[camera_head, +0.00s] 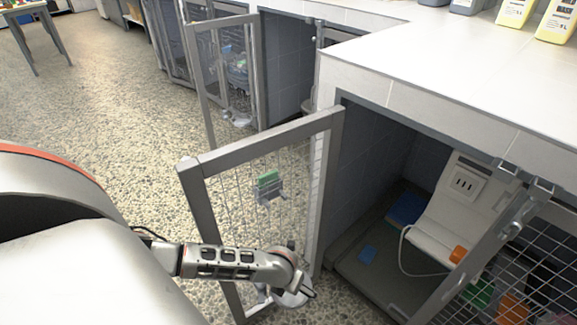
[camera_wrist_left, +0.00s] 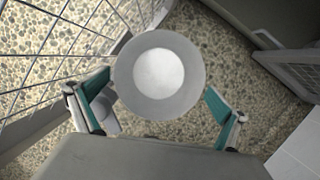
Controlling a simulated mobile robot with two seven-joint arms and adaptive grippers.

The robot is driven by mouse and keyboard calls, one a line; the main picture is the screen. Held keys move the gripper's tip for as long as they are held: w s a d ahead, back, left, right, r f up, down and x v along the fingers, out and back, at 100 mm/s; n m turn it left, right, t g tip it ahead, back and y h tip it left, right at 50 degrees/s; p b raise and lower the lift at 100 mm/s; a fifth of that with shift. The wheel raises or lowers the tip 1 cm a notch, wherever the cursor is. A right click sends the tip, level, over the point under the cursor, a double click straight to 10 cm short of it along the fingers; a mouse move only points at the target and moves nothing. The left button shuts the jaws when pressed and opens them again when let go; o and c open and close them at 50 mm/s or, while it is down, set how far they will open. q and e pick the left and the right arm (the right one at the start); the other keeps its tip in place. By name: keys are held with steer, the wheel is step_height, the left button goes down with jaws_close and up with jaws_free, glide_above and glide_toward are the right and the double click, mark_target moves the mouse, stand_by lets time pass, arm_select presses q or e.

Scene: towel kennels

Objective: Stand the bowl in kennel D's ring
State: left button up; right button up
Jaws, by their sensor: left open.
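A round pale metal bowl (camera_wrist_left: 158,72) lies between the spread fingers of my left gripper (camera_wrist_left: 158,84) in the left wrist view. The fingers stand apart on either side of it, with gaps, so the gripper is open. The bowl is beside the wire mesh of an open kennel door (camera_head: 190,190). In the head view my left gripper (camera_head: 296,286) is low at this door, and the bowl (camera_head: 291,299) shows only partly below it. The ring is hidden or too small to make out, so I cannot tell whether the bowl sits in it. No letter D is readable. My right gripper is not in view.
The near kennel (camera_head: 375,275) is open, with a cable and small objects inside. Another open door (camera_head: 215,80) stands farther back. A white counter (camera_head: 440,65) runs above. Pebbled floor (camera_head: 110,130) is clear at left.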

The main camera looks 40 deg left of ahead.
mark_target(287, 300)
arm_select(q)
steer(key=p+v, duration=0.3)
steer(key=v, duration=0.6)
steer(key=shift+r, duration=0.3)
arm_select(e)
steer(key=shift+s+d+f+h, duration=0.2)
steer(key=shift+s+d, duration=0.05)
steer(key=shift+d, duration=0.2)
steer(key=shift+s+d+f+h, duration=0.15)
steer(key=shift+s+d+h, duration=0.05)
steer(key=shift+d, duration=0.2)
arm_select(q)
steer(key=shift+s, duration=0.1)
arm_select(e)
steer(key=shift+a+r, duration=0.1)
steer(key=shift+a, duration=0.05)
